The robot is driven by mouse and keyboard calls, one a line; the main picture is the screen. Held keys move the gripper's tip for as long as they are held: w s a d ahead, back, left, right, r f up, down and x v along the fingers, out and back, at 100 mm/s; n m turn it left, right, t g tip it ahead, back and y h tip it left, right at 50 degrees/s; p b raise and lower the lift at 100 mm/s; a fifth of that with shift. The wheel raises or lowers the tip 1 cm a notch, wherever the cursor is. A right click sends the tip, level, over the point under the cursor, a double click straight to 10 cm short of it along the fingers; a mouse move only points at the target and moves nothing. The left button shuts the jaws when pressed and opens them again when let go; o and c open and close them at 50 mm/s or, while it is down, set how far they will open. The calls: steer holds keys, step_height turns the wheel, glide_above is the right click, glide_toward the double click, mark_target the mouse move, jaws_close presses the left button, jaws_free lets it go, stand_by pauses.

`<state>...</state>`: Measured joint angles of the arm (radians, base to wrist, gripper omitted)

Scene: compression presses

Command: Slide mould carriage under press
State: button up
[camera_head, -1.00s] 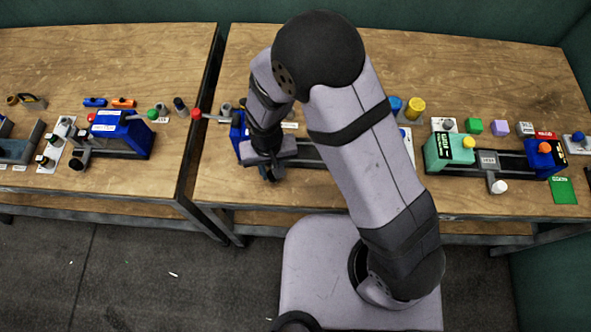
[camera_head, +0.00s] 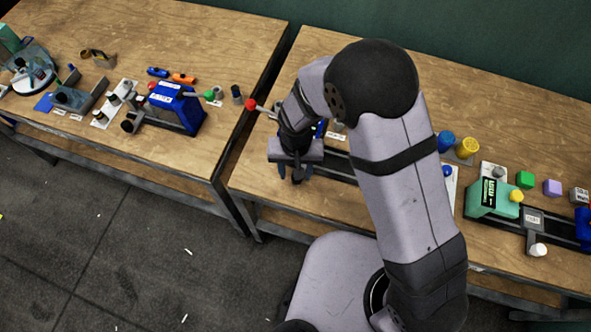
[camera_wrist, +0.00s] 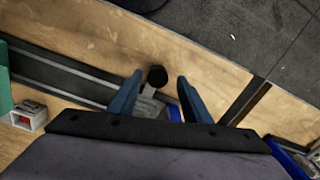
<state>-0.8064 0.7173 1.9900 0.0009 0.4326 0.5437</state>
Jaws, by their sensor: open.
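In the wrist view a grey mould carriage (camera_wrist: 148,106) with a round black handle knob (camera_wrist: 157,76) sits at the end of a dark rail track (camera_wrist: 62,74). My gripper (camera_wrist: 160,79) is open, with one finger on either side of the knob; I cannot tell whether either touches it. In the head view my gripper (camera_head: 290,174) points down at the front of the middle bench and hides the carriage. A blue press (camera_head: 320,129) shows partly behind my wrist. The track (camera_head: 340,163) runs right from there, under my arm.
A teal press (camera_head: 492,198) with another carriage (camera_head: 534,219) and white knob stands to the right. A blue press (camera_head: 178,106) stands on the left bench (camera_head: 150,40), across a narrow gap. A red ball-ended lever (camera_head: 250,104) sticks out near my wrist. Blue and yellow knobs stand behind my arm.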

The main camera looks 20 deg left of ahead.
steer(key=shift+r+b, duration=0.9)
steer(key=shift+r, duration=2.75)
steer(key=shift+s+n, duration=0.1)
steer(key=shift+n, duration=0.9)
steer(key=s+d+n+g+h, duration=0.2)
steer(key=s+d+n, duration=0.1)
steer(key=s+d, duration=0.65)
steer(key=w+d+r+m, duration=0.1)
steer(key=d+r+m, duration=0.1)
steer(key=d, duration=0.4)
steer(key=w+d+r+m+t+y, duration=0.1)
steer(key=w+d+r+m, duration=0.1)
steer(key=d, duration=0.4)
steer(key=w+d+r+m+t+y, duration=0.1)
steer(key=w+d+r+m, duration=0.1)
steer(key=d+m, duration=0.2)
steer(key=shift+w+d, duration=0.15)
steer(key=shift+d, duration=0.9)
